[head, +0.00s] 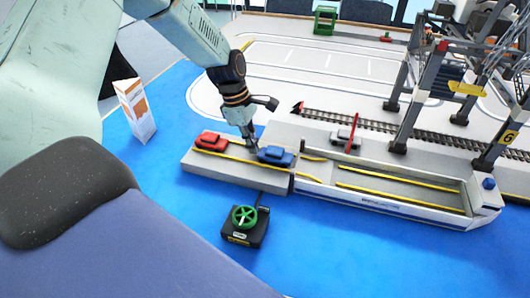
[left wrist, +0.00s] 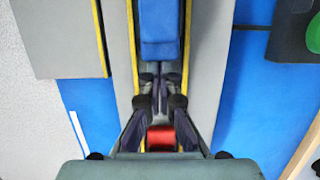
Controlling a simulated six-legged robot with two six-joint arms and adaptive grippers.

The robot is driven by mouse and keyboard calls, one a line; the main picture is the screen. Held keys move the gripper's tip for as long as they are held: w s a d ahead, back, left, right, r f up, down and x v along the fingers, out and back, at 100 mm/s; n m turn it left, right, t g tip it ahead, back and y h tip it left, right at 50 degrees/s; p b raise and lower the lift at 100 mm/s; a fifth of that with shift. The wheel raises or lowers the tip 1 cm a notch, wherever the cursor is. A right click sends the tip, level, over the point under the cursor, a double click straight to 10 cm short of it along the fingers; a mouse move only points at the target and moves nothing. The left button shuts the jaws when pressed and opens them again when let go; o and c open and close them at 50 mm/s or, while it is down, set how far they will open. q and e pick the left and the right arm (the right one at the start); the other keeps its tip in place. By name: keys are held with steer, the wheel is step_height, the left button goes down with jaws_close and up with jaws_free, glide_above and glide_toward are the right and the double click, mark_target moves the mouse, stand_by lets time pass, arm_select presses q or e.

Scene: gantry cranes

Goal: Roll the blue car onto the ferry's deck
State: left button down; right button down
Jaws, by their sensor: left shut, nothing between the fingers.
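The blue car (head: 276,156) stands on the grey quay (head: 236,178) in a lane between yellow lines, near the end that meets the ferry. My left gripper (head: 253,146) is shut and empty, just behind the blue car, between it and the red car (head: 211,140). In the left wrist view the shut fingertips (left wrist: 161,78) are close to the rear of the blue car (left wrist: 160,30); I cannot tell if they touch. The red car (left wrist: 161,138) shows below, between the finger links. The ferry (head: 385,195) has an empty deck with yellow lines. My right gripper is not in view.
A black box with a green wheel (head: 244,217) stands in front of the quay. A red-and-white barrier (head: 353,133) stands upright beside a grey car (head: 344,138). Gantry cranes (head: 430,80) and rails lie behind the ferry. A white-and-orange card (head: 137,110) stands at left.

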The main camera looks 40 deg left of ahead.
mark_target(289, 157)
arm_select(q)
steer(key=shift+w+d+b, duration=0.2)
steer(key=shift+w+d, duration=0.3)
steer(key=shift+d, duration=1.05)
steer(key=shift+w+d+b, duration=0.15)
steer(key=shift+w+d, duration=0.3)
steer(key=shift+d, duration=1.05)
steer(key=shift+w+d+b, duration=0.2)
steer(key=shift+w+d, duration=0.3)
steer(key=shift+d, duration=1.05)
steer(key=shift+w+d, duration=0.3)
steer(key=shift+d, duration=0.65)
steer(key=shift+w+d, duration=0.3)
steer(key=shift+d, duration=0.65)
steer(key=shift+w+d, duration=0.3)
steer(key=shift+d, duration=0.65)
steer(key=shift+w+d+p, duration=0.35)
steer(key=shift+w+d, duration=0.4)
steer(key=shift+d, duration=1.55)
steer(key=shift+w+d+p, duration=0.35)
steer(key=shift+w+d, duration=0.35)
steer(key=shift+d, duration=1.65)
steer(key=shift+w+d+p, duration=0.35)
steer(key=shift+w+d, duration=0.4)
steer(key=shift+d, duration=1.55)
steer(key=shift+a+r, duration=0.1)
steer(key=shift+s+a+r+p, duration=0.2)
steer(key=shift+a+p, duration=0.3)
steer(key=shift+p, duration=0.25)
